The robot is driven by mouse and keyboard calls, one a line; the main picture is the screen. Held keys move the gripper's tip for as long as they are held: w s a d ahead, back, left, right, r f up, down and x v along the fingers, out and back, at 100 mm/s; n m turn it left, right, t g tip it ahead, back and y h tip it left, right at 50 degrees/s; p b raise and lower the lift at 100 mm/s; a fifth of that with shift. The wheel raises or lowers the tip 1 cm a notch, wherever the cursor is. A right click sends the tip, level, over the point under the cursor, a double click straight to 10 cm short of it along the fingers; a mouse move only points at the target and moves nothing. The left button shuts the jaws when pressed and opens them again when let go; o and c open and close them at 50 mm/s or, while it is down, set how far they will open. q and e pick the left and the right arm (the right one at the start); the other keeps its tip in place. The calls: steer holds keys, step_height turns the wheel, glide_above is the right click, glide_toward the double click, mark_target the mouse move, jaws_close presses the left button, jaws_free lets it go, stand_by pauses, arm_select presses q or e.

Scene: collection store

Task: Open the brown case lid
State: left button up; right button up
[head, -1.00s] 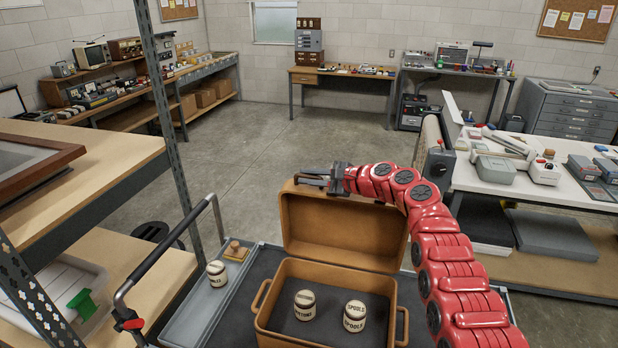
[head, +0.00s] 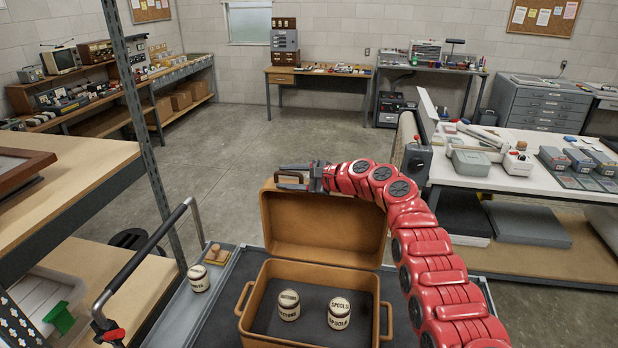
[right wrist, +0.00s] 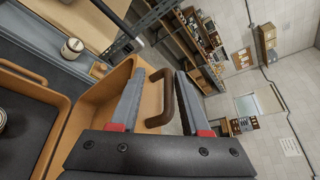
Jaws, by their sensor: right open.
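The brown case (head: 254,312) sits on a cart with its lid (head: 325,232) standing up, open at the back. Two cream jars with dark lids stand inside, one (head: 289,306) at left and one labelled SPOOLS (head: 339,312) at right. My right gripper (head: 286,178) is at the lid's top left edge, with its arm running behind and right of the lid. In the right wrist view its fingers (right wrist: 158,92) are open, one on each side of the lid's brown handle (right wrist: 158,98). Whether they touch it I cannot tell. My left gripper is not in view.
The cart (head: 190,318) carries another jar (head: 198,278) and a wooden block (head: 216,255) left of the case. A metal-post shelf (head: 150,150) stands close at left. A white-topped workbench (head: 480,182) stands at right. The floor (head: 230,150) behind the cart is clear.

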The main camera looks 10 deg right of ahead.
steer(key=shift+s+d+f, duration=0.1)
steer(key=shift+s+d, duration=0.1)
steer(key=shift+d, duration=0.2)
steer(key=b+v, duration=0.5)
steer(key=v, duration=1.1)
steer(key=shift+s+d, duration=0.1)
